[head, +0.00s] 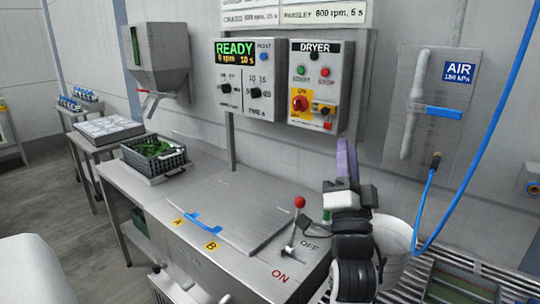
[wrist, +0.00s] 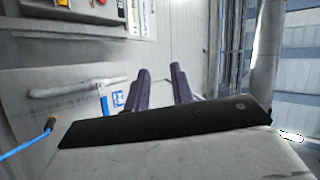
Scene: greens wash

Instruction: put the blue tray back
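I cannot make out a tray that is plainly blue in either view. Small blue items (head: 70,103) sit on a stand at the far left, too small to tell apart. My gripper (head: 347,162) is at the right in the head view, raised in front of the wall and to the right of the bench. In the wrist view my gripper (wrist: 158,80) shows two dark purple fingers apart, with nothing between them. The gripper is far from the blue items.
A dark crate of greens (head: 178,165) stands on the steel bench (head: 125,173). A lid with a blue handle (head: 205,223) lies flush, near a red-knobbed lever (head: 299,203). A blue hose (head: 497,110) hangs at right. A pale flat tray (head: 105,131) sits behind the crate.

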